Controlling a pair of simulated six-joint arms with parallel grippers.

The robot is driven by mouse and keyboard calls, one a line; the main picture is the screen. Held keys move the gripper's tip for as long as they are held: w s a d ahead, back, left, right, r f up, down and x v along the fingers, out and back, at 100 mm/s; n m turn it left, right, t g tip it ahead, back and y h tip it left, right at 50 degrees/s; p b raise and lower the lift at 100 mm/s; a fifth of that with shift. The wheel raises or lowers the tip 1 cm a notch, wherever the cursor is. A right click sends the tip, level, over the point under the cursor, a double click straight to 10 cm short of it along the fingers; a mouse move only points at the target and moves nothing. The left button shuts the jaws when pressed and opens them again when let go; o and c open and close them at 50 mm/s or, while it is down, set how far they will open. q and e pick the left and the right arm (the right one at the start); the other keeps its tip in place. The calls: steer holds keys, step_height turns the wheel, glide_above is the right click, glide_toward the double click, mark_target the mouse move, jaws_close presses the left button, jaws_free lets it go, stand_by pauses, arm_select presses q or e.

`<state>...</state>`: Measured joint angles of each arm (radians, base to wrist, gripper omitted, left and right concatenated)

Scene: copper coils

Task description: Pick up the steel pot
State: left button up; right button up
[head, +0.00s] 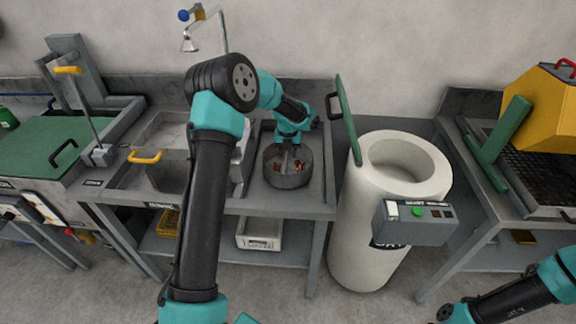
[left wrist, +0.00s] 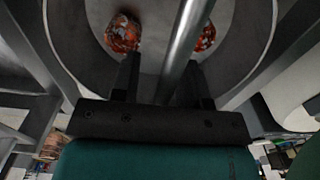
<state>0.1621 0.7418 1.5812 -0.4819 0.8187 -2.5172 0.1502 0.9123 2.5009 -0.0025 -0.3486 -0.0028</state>
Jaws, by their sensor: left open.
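The steel pot (head: 287,182) is a round, dark grey vessel standing on the grey bench in the head view. Orange-brown copper coils (left wrist: 122,34) lie inside it; two show in the left wrist view. My left gripper (head: 289,155) points down over the pot. In the left wrist view its two fingers (left wrist: 164,82) are apart, with a grey bar (left wrist: 186,35), seemingly the pot's handle, running between them. I cannot tell whether a finger touches the bar. The pot's wall (left wrist: 68,55) curves around this view. My right gripper is not in view.
A white cylindrical vessel (head: 352,220) with a raised green lid (head: 347,120) and control box (head: 414,222) stands right of the pot. A sink basin (head: 140,178) is left of it. A yellow-hooded unit (head: 540,105) is far right. A white bin (head: 259,235) sits below.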

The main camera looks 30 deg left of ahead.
arm_select(q)
steer(key=shift+c, duration=0.4)
jaws_close()
stand_by(0.4)
